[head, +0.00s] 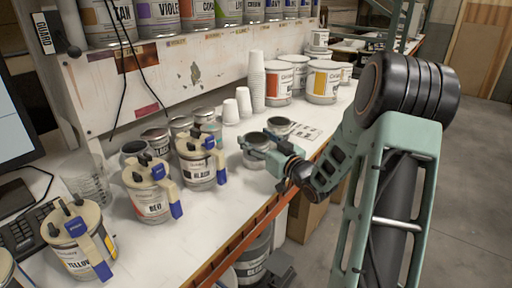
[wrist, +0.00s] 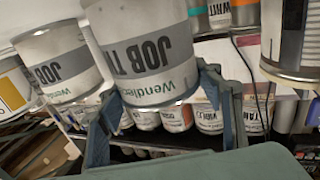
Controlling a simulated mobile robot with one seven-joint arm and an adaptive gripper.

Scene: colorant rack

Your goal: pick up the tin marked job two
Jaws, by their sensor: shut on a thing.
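A grey-white tin (head: 254,161) stands upright between the fingers of my gripper (head: 264,150) near the front edge of the white bench. In the wrist view, which is upside down, this tin (wrist: 146,50) shows a label starting "JOB T"; the rest is cut off by the tin's curve. My gripper (wrist: 160,95) is shut on it, one finger on each side. I cannot tell whether the tin is clear of the bench. A second tin marked "JOB" (wrist: 55,60) is beside it; its other word is hidden. A similar tin (head: 280,126) stands just behind in the head view.
Lidded tins with blue handles, red (head: 150,200), black (head: 203,172) and yellow (head: 78,250), stand to the left. Paper cups (head: 257,80) and large orange-labelled tins (head: 323,83) stand behind. A shelf of colorant tins (head: 158,22) runs above. Printed paper (head: 302,132) lies to the right.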

